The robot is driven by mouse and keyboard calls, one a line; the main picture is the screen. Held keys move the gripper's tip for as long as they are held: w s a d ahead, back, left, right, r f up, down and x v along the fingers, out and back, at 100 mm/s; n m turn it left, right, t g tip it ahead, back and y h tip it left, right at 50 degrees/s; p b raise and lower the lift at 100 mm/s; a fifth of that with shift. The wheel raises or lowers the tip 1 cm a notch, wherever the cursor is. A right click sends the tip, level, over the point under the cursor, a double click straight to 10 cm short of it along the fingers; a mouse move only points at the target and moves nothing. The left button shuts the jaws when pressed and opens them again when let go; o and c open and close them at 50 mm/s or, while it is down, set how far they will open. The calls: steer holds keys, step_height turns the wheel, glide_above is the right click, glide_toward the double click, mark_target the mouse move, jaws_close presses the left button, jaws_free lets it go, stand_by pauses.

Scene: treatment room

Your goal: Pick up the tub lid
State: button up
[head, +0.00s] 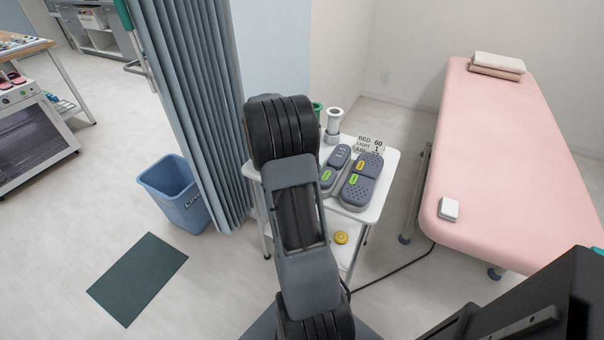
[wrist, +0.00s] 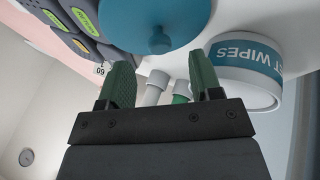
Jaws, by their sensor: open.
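The tub lid (wrist: 157,14) is a round blue disc with a small blue knob (wrist: 159,42), at the top middle of the wrist view. It appears to lie on the white trolley top. My gripper (wrist: 160,60) is open, its two green fingers apart, with nothing visible between the tips. The knob shows just beyond the gap between the fingers; I see no contact. A white tub with a blue "WET WIPES" band (wrist: 247,52) stands to the right of the lid. In the head view my arm hides the gripper, the lid and the tub.
Grey devices with green and yellow labels (head: 361,180) sit on the white trolley (head: 383,190), beside the lid. A white cylinder (head: 333,121) and a green one (head: 317,110) stand at its back. A pink couch (head: 520,140) is right; a curtain (head: 190,90) and blue bin (head: 180,195) are left.

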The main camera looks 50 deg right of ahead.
steer(key=shift+x, duration=2.25)
steer(key=c, duration=1)
steer(key=shift+r, duration=0.15)
